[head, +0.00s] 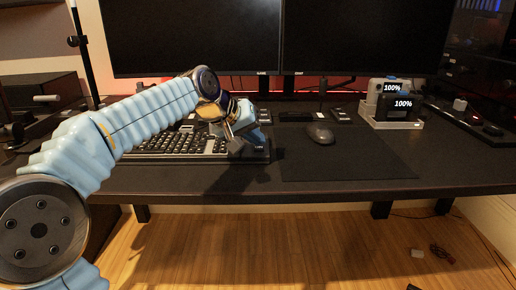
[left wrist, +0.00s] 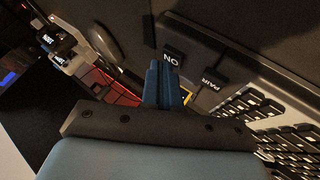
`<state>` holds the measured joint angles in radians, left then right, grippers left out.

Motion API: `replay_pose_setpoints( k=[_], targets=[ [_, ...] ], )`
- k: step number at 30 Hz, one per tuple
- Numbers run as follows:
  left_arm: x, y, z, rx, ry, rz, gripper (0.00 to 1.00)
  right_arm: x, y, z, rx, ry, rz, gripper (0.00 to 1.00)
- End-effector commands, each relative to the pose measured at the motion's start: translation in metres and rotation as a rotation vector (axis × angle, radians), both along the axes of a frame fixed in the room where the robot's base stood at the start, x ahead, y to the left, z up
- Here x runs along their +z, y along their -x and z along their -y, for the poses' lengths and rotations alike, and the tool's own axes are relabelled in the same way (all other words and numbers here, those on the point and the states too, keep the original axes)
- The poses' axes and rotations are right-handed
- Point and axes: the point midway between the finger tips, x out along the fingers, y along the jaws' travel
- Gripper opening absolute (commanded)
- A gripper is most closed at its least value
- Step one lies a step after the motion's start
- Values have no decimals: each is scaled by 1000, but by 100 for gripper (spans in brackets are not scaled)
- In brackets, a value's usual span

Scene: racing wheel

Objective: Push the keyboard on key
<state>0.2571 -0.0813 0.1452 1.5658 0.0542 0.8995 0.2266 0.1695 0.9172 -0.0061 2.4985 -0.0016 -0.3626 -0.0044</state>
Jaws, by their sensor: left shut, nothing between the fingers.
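The black keyboard (head: 185,147) lies on the desk at left of centre in the head view, partly hidden by my left arm. In the left wrist view its small keys (left wrist: 285,135) are at the lower right. A dark key with white letters, the on key (left wrist: 173,58), shows upside down just beyond my fingertips; another lettered key (left wrist: 213,79) is to its right. My left gripper (head: 234,141) is shut and empty over the keyboard's right part. Its blue fingers (left wrist: 160,72) are beside the on key; I cannot tell whether they touch it. My right gripper is not in view.
A mouse (head: 321,134) sits on a dark mat (head: 350,165) right of the keyboard. Two devices reading 100% (head: 402,104) stand on a dock at the right. Two monitors (head: 190,35) rise behind. The mat's front part is clear.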

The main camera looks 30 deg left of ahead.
Motion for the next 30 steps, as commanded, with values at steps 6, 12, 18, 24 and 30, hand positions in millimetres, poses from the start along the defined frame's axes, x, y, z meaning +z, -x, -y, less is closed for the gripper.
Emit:
replay_pose_setpoints(
  k=[6,12,18,24,30],
  targets=[
    [-1,0,0,0,0,0,0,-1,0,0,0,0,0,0],
    [2,0,0,0,0,0,0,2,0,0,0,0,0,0],
    [9,0,0,-1,1,1,0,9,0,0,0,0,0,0],
    [8,0,0,-1,1,1,0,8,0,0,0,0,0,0],
    [20,0,0,-1,0,2,0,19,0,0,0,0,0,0]
  ],
)
